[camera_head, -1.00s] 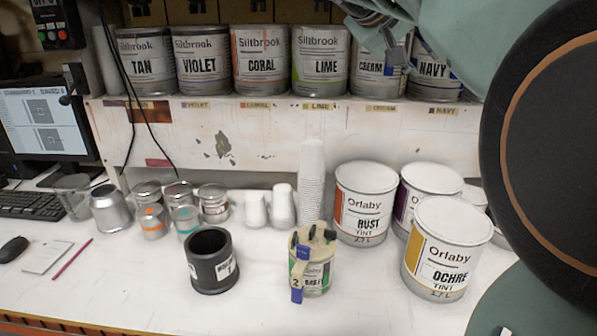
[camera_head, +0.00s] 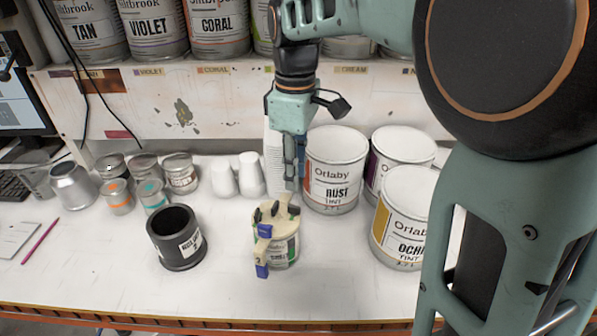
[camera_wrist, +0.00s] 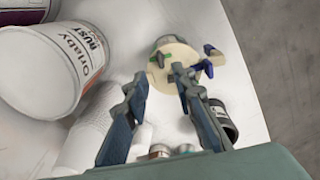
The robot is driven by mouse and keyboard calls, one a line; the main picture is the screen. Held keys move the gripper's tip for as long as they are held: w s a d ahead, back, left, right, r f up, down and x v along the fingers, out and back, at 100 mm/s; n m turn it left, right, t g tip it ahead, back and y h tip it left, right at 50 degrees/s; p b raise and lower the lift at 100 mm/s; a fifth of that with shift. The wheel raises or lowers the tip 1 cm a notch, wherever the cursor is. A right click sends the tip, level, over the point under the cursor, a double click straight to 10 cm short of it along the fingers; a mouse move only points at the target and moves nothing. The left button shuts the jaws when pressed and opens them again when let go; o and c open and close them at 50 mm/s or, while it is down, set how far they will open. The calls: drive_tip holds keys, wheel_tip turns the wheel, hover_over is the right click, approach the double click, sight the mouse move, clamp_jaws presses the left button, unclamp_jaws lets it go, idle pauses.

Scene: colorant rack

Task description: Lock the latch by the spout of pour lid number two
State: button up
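The pour lid (camera_head: 275,213) is beige with dark clips, and sits on a small labelled tin (camera_head: 286,250). A beige arm with a "2" on its tag (camera_head: 258,260) hangs down the front of the lid, with one blue piece (camera_head: 264,231) near its top and another (camera_head: 262,271) at its bottom. I cannot tell whether any latch is locked. My gripper (camera_head: 295,186) points down, above and just behind the lid. The lid also shows in the wrist view (camera_wrist: 180,57), beyond my open, empty fingers (camera_wrist: 160,73).
A large Rust can (camera_head: 335,168) stands close behind right of the tin, with an Ochre can (camera_head: 404,225) further right. A black cup (camera_head: 174,236) stands to the left. White cups (camera_head: 252,175) stand behind. The table's front is clear.

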sight(296, 206)
wheel_tip(296, 206, down, 9)
idle(0.3)
drive_tip(key=shift+c, duration=0.4)
clamp_jaws()
